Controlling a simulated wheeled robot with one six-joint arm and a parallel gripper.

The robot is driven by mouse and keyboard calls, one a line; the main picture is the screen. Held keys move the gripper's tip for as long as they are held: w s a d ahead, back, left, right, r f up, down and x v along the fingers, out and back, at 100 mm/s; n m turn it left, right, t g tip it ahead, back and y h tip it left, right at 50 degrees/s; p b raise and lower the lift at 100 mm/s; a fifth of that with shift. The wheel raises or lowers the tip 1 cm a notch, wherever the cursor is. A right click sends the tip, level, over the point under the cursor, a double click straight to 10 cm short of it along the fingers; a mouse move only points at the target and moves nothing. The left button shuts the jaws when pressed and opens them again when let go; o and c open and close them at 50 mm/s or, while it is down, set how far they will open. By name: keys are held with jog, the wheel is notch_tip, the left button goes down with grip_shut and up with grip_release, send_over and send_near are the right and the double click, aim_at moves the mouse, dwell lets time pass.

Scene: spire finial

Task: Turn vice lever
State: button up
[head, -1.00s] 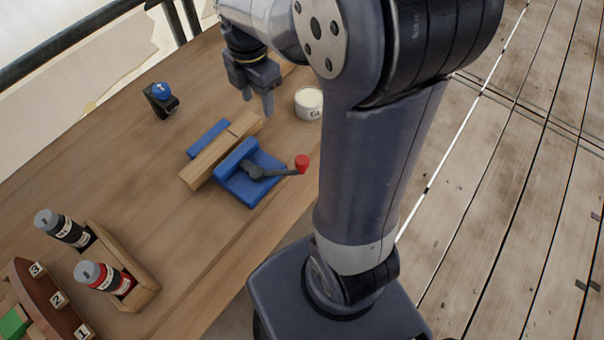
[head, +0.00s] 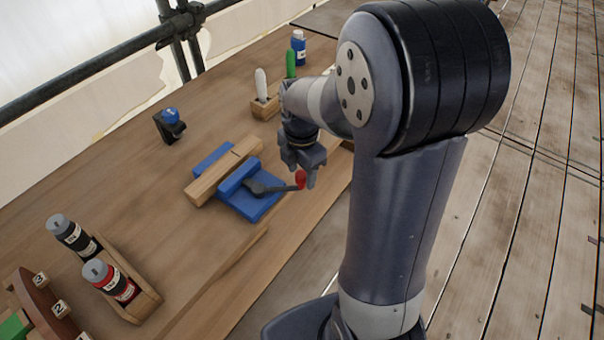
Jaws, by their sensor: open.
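The blue vice (head: 252,205) stands on the wooden workbench with a wooden bar (head: 225,171) between its jaws. Its dark lever (head: 272,188) points right and ends in a red knob (head: 300,179). My gripper (head: 306,177) is open and points down at the lever's red end. A finger shows just right of the knob and partly overlaps it in the picture. I cannot tell whether a finger touches the knob.
A blue-knobbed black device (head: 169,124) stands behind the vice. A wooden holder (head: 264,108) with white and green handles and a blue bottle (head: 298,47) are at the back. A rack with bottles (head: 130,289) and a numbered brown stand (head: 47,305) are front left. Bench is clear left of the vice.

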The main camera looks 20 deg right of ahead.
jog(key=shift+f, duration=0.65)
grip_shut()
